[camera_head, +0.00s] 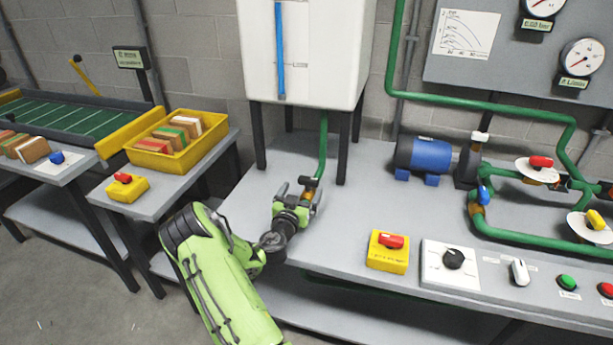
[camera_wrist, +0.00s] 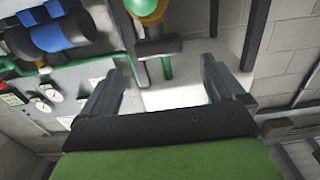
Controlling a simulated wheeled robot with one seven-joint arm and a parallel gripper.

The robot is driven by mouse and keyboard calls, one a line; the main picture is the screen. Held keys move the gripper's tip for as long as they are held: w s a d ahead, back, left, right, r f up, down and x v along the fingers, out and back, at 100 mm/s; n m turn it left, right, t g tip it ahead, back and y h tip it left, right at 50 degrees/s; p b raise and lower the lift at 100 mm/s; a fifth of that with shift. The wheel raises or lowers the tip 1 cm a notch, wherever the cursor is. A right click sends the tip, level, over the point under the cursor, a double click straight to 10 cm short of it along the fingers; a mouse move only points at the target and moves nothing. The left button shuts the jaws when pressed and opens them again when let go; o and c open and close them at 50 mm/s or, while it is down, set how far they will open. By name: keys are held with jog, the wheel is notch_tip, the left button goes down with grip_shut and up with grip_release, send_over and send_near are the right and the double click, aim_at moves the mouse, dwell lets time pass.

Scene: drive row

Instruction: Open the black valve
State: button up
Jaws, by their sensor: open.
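The black valve handle (camera_head: 308,181) sits on a brass-coloured valve body at the lower end of the green pipe under the white tank; my gripper partly hides it. In the wrist view the black handle (camera_wrist: 160,47) is a dark bar with a short stem, beside the brass body (camera_wrist: 152,12), near the upper middle. My gripper (camera_head: 296,193) is at the valve, low over the bench. In the wrist view my gripper (camera_wrist: 165,64) is open, one finger on each side of the handle's line, with visible gaps. I cannot tell whether anything touches.
The white tank (camera_head: 305,60) stands on dark legs (camera_head: 258,140) close behind my gripper. A yellow box with a red switch (camera_head: 389,250) and a black knob on a white plate (camera_head: 453,258) lie to the right. A blue motor (camera_head: 424,154) and green pipework are farther right. Bare bench lies between.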

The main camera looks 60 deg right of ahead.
aim_at(307, 181)
jog(key=d, duration=0.4)
jog(key=w+d, duration=0.1)
jog(key=d, duration=0.2)
jog(key=shift+d+p, duration=0.1)
jog(key=shift+p, duration=0.2)
jog(key=shift+c, duration=0.3)
jog(key=c, duration=0.9)
